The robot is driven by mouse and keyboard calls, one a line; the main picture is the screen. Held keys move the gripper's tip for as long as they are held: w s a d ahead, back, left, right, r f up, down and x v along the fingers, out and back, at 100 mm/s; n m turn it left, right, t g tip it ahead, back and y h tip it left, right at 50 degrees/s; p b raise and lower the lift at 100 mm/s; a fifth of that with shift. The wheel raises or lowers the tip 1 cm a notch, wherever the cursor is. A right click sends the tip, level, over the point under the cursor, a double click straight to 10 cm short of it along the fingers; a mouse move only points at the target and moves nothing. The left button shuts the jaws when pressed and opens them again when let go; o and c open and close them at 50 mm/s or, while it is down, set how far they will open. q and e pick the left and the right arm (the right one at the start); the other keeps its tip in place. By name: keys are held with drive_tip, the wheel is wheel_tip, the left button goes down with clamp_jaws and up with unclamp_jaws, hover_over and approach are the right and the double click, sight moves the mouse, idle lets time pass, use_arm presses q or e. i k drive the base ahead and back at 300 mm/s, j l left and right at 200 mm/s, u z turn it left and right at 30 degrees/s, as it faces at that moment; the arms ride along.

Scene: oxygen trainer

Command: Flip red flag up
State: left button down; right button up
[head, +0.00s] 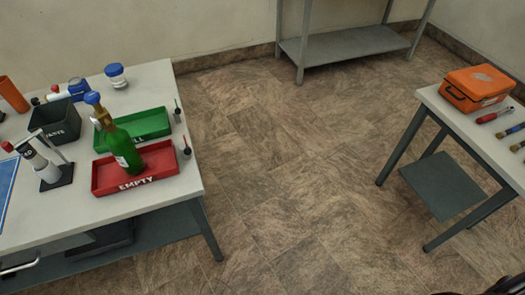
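A red tray marked EMPTY (170,171) lies near the right edge of the white table, and a green bottle with a blue top (122,143) stands in it. A small dark stand with a thin red-tipped stick (187,150) is at its right back corner. A similar small stand with a thin stick (177,113) is beside the green tray (152,124) behind. Both are too small to tell the state of any flag. Neither of my grippers can be made out.
The white table (180,195) also holds a dark bin (62,125), a small cylinder on a black stand (38,160) and a blue-lidded jar (116,76). A table at right holds an orange case (477,88) and tools. Open floor (290,170) lies between.

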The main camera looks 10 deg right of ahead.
sight(188, 151)
drive_tip(key=l, duration=1.5)
